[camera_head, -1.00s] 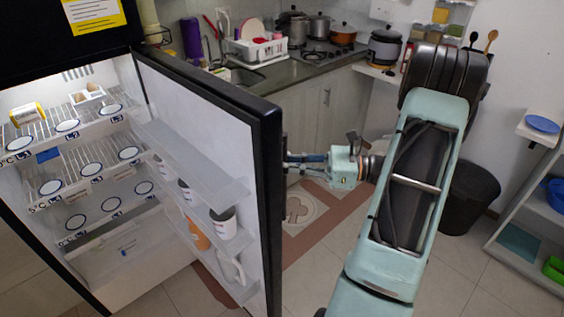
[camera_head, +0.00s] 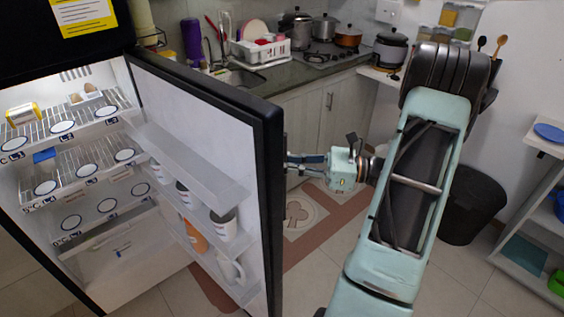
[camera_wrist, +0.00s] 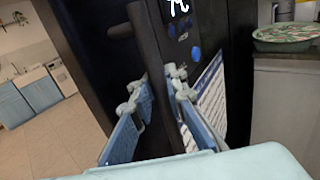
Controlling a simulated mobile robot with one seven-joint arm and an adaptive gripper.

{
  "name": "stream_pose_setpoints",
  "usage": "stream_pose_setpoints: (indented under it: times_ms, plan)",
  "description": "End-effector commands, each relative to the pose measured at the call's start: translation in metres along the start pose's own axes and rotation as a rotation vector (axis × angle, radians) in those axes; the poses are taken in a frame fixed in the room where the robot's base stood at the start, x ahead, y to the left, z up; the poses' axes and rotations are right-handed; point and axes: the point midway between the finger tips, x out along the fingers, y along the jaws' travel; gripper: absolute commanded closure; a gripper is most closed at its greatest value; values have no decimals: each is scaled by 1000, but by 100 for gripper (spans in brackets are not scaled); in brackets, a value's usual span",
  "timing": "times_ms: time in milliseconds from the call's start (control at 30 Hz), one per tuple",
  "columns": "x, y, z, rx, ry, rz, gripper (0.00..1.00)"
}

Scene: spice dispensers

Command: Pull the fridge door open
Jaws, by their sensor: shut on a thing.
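The black fridge door (camera_head: 196,150) stands open in the head view, its white inner side with shelves facing left. The lit fridge interior (camera_head: 90,160) shows behind it, with wire shelves. My gripper (camera_head: 292,166) is at the outer face of the door, near its free edge. In the wrist view my gripper (camera_wrist: 160,88) has its two fingers close about the dark handle (camera_wrist: 142,28) on the door's outer face. It is shut on the handle; the exact contact is partly hidden by the fingers.
Cups (camera_head: 224,222) stand in the door shelves. A counter (camera_head: 300,80) with sink, dish rack and pots lies behind the door. A black bin (camera_head: 472,206) and a shelf unit (camera_head: 535,225) stand at the right. Tiled floor (camera_head: 310,265) is clear beside the door.

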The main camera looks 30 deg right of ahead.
Motion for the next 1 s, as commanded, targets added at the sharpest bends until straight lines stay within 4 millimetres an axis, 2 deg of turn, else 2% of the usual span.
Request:
stream_pose_setpoints:
  times_ms: [467,500,667,1000]
  plan:
    - [-2,0,0,1,1,-4,100]
    - [-2,0,0,1,1,-4,87]
    - [-2,0,0,0,1,-3,70]
    - [-4,0,0,0,1,-3,70]
